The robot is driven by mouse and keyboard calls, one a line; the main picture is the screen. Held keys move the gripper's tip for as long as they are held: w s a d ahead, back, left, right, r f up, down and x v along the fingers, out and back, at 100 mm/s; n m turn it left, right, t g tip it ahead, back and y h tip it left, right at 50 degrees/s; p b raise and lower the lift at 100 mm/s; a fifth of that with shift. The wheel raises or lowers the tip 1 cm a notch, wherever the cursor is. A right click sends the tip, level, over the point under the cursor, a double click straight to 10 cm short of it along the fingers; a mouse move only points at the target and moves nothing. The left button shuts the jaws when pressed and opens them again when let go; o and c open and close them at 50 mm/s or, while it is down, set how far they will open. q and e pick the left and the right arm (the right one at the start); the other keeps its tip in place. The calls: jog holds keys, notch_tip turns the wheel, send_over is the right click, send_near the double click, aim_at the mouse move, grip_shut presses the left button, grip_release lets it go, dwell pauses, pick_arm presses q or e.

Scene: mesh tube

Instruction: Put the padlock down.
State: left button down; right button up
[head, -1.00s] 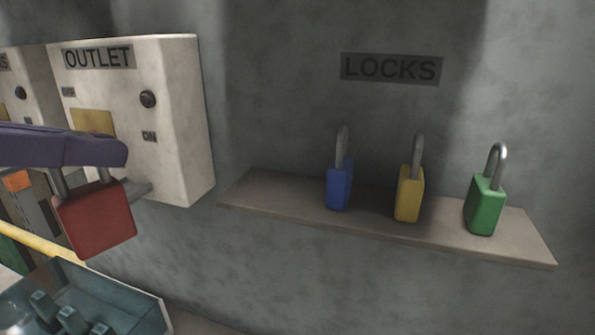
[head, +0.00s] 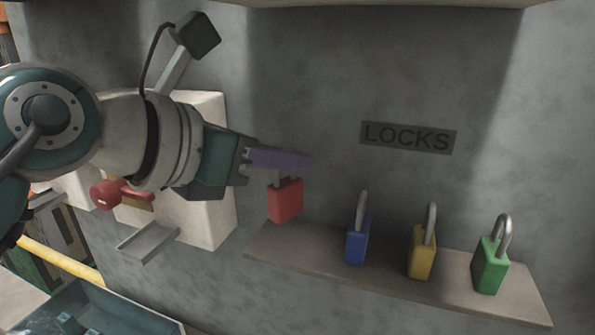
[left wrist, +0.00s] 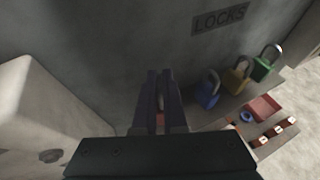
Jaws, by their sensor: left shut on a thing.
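The red padlock (head: 286,201) hangs upright from my left gripper (head: 290,158), which is shut on its shackle. It is above the left end of the shelf (head: 300,252) under the LOCKS sign, apart from the board. In the left wrist view, my left gripper's fingers (left wrist: 159,95) are close together, and only a bit of red shows between them. My right gripper is not in view.
A blue padlock (head: 357,241), a yellow padlock (head: 422,251) and a green padlock (head: 491,265) stand on the shelf to the right. The shelf's left end is bare. A pale box (head: 215,205) on the wall stands left of the shelf. A teal tray (head: 110,312) is at lower left.

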aim_at(274, 183)
pick_arm(q)
jog(key=shift+w+d+f+p, duration=0.1)
jog(key=shift+f+p, duration=0.05)
jog(key=shift+f, duration=0.7)
jog(key=shift+w+d+f+p, duration=0.1)
jog(key=shift+f+p, duration=0.05)
jog(key=shift+f, duration=0.7)
jog(key=shift+f, duration=0.1)
jog(key=shift+f, duration=0.15)
jog(key=c, duration=1)
grip_release()
jog(key=shift+r, duration=0.3)
jog(key=b+v, duration=0.1)
jog(key=v, duration=1.1)
